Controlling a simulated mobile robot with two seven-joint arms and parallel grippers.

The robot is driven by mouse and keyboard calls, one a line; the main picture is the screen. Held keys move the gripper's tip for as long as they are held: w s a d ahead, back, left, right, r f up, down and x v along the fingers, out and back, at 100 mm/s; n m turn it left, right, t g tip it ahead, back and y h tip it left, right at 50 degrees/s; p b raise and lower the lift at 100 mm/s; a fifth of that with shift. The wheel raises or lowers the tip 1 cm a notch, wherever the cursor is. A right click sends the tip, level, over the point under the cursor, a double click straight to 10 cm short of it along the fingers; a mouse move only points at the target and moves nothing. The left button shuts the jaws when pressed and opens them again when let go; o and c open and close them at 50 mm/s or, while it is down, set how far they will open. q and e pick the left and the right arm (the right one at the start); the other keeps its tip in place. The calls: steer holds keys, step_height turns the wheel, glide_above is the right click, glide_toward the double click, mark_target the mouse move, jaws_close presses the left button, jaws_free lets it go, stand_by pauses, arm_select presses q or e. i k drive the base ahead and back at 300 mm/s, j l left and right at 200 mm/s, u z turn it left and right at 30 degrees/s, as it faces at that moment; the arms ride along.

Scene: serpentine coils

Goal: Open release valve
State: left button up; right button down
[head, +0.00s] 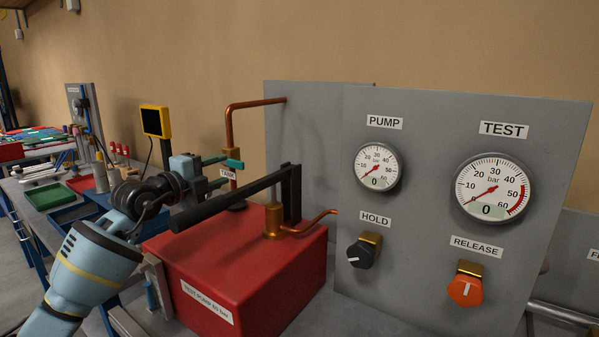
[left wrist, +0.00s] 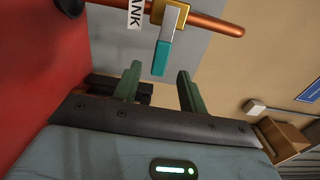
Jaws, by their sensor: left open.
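The release valve is an orange knob (head: 465,290) on a brass stem under the RELEASE label, on the grey panel at the right of the head view. Its white mark is nearly upright. My left gripper (head: 216,161) is far left of it, beside the copper pipe marked TANK. In the left wrist view the gripper (left wrist: 158,78) is open, its two green fingers apart with nothing held. A teal lever (left wrist: 162,57) on a brass valve (left wrist: 170,14) lies just beyond and between the fingertips. My right gripper is not in view.
A red test pump box (head: 240,275) with a black lever (head: 230,198) stands between my left arm and the panel (head: 400,240). The black HOLD knob (head: 363,252) is left of the release knob. PUMP (head: 377,167) and TEST (head: 492,189) gauges read 0.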

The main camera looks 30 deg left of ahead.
mark_target(466, 291)
steer(key=k+j, duration=0.1)
steer(key=k, duration=0.9)
